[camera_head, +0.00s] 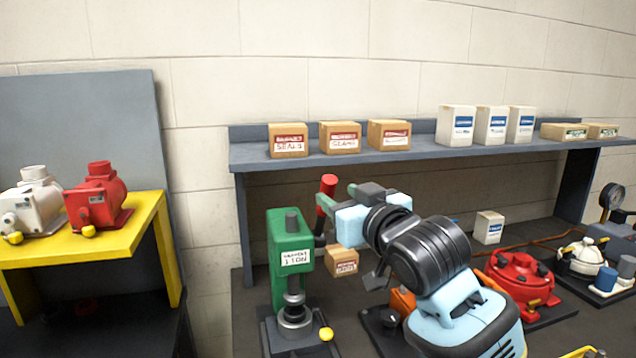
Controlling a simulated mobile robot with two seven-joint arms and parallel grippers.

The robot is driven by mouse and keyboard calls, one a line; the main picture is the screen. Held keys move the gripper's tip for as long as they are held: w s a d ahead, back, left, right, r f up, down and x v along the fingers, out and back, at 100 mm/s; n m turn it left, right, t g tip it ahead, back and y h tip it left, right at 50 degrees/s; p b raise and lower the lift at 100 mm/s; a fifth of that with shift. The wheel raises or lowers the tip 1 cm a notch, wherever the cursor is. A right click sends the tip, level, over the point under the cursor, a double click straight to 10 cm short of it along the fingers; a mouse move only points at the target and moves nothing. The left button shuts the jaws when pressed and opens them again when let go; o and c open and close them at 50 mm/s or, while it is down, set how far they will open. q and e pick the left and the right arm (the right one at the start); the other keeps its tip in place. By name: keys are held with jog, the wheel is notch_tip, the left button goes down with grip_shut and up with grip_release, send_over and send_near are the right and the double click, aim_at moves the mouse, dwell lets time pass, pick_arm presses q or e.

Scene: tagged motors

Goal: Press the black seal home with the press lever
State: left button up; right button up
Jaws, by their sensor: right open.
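The green arbor press (291,250) stands on the bench, left of centre, with a "1 TON" label. Its press lever (327,190) rises on the right side, a dark arm with a red grip at the top. Below the ram, a grey metal piece (294,318) sits on the press base. A dark ring shows around the ram's lower end, but I cannot tell whether it is the black seal. My right gripper (354,204) is open, just right of the lever's red grip; contact cannot be told. My left gripper is not in view.
A grey shelf (420,155) behind carries brown and white boxes. A brown box (342,261) stands behind the press. Red (520,283) and white (582,257) motor parts lie to the right. A yellow stand (90,237) at left holds two motors.

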aim_at(323, 185)
jog(key=shift+s, duration=0.1)
jog(key=shift+x, duration=3.85)
grip_shut()
